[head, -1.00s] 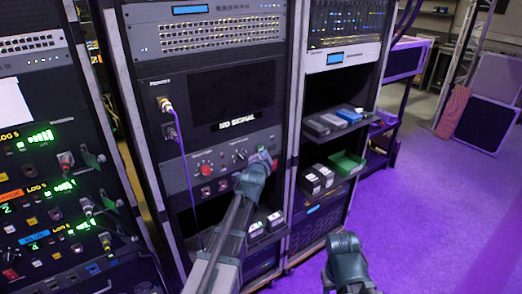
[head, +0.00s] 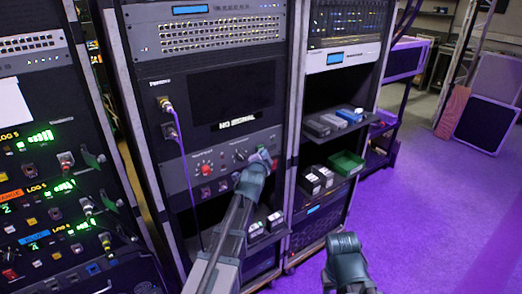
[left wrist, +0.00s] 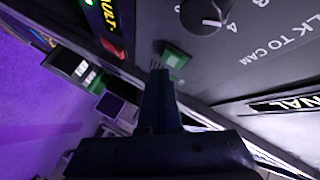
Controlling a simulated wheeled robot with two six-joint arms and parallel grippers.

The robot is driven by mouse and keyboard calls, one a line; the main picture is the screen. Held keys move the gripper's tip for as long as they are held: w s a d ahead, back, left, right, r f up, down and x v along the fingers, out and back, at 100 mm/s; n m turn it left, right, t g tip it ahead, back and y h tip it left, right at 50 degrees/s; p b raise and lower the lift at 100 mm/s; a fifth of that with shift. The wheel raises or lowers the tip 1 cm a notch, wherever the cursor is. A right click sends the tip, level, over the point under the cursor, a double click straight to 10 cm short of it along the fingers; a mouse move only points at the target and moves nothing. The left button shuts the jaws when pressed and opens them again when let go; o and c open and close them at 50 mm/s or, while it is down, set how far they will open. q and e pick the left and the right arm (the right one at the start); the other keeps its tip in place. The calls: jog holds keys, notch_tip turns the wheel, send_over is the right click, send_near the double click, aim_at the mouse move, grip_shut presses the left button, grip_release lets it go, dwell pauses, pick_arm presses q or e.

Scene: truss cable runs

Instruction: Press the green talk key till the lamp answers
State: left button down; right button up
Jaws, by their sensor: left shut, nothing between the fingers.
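The green talk key (left wrist: 174,58) is a small square button on a grey panel lettered "TALK TO CAM" in the left wrist view. My left gripper (left wrist: 160,76) is shut and empty, its tips at the lower left edge of the key; I cannot tell whether they touch it. No lamp can be made out clearly as lit by the key. My right gripper (head: 345,248) is low in front of the rack, its fingers unclear.
A dark knob (left wrist: 205,14) sits beside the key, and a red piece (left wrist: 112,48) is by a yellow-lettered label. Above the panel is a screen (head: 232,95) reading "NO SIGNAL". A green tray (head: 347,163) is on the right rack's shelf. Purple floor is free at right.

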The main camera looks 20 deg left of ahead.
pick_arm(q)
jog(key=shift+w+a, duration=0.25)
jog(key=shift+a, duration=0.05)
jog(key=shift+w+a, duration=0.2)
jog(key=shift+a, duration=0.15)
dwell(0.7)
dwell(0.3)
jog(key=shift+s+d, duration=0.5)
jog(key=shift+d, duration=0.15)
jog(key=shift+s+d, duration=0.8)
jog(key=shift+d, duration=0.2)
jog(key=shift+s+d, duration=0.75)
jog(key=shift+d, duration=0.25)
